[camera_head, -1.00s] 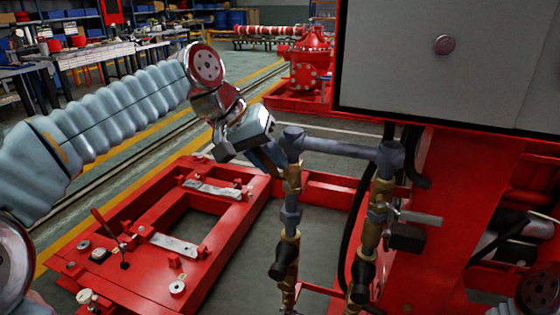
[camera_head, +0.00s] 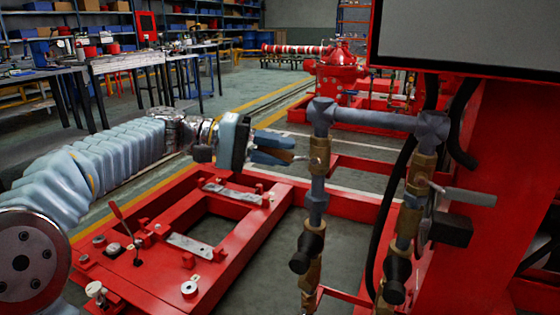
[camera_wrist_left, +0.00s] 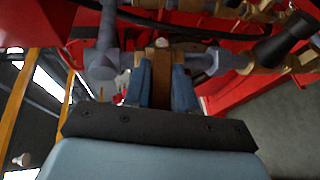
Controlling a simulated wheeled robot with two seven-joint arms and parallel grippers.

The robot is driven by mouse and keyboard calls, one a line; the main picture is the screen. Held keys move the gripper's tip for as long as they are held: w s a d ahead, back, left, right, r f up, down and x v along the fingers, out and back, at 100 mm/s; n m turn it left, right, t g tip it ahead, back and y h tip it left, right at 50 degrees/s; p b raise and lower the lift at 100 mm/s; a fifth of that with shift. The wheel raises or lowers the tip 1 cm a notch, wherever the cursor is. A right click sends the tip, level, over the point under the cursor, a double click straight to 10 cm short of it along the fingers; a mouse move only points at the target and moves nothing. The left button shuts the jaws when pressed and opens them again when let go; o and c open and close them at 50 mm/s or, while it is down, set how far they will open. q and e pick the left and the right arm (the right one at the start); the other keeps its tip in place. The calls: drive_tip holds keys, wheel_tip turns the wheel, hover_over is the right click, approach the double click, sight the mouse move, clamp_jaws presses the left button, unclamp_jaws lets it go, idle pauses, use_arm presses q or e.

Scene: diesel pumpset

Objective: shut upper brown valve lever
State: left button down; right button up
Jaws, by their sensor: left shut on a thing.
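My left gripper (camera_head: 285,150) reaches in from the left to the upper brass-coloured valve (camera_head: 320,155) on the left grey pipe. Its blue fingers are shut on the brown valve lever (camera_wrist_left: 158,88), which shows between them in the left wrist view, with the grey pipe just beyond. In the head view the fingers mostly hide this lever. My right gripper is not in view.
A second pipe on the right carries a valve with a grey lever (camera_head: 462,195). Black-handled valves (camera_head: 307,250) sit lower down. A grey panel box (camera_head: 465,40) overhangs at upper right. A red base frame (camera_head: 130,220) lies below my left arm.

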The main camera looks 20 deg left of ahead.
use_arm(q)
drive_tip(key=shift+f+n+t+h+b, duration=0.4)
drive_tip(key=shift+f+h+b, duration=0.35)
drive_tip(key=shift+b, duration=0.3)
drive_tip(key=shift+r, duration=0.1)
drive_tip(key=c, duration=1)
unclamp_jaws()
drive_tip(key=shift+a, duration=0.1)
drive_tip(key=p+v, duration=0.1)
drive_tip(key=v, duration=1.2)
drive_tip(key=shift+a, duration=0.35)
drive_tip(key=shift+s, duration=0.1)
